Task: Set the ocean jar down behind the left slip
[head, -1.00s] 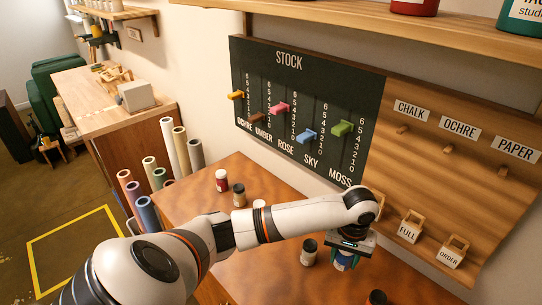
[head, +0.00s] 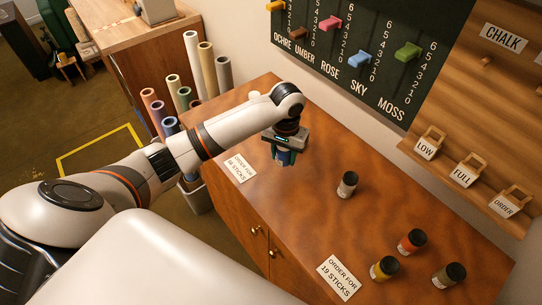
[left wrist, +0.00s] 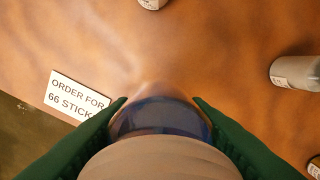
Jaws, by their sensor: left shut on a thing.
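My left gripper (head: 284,158) points down over the tabletop and is shut on the ocean jar (head: 285,155), whose blue body shows between the green fingers. In the left wrist view the jar (left wrist: 160,116) shows blue with a pale round part nearest the camera. Whether its base touches the wood cannot be told. The left slip (head: 240,167), a white card reading "ORDER FOR 66 STICKS", lies near the table's front edge, left of the gripper; it also shows in the left wrist view (left wrist: 77,95). My right gripper is not in view.
A dark-lidded jar (head: 347,185) stands right of the gripper. Orange (head: 411,242), yellow (head: 384,268) and olive (head: 449,276) jars stand farther right. The right slip (head: 339,278) lies at the front edge. Paper rolls (head: 207,65) stand beyond the table's left end.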

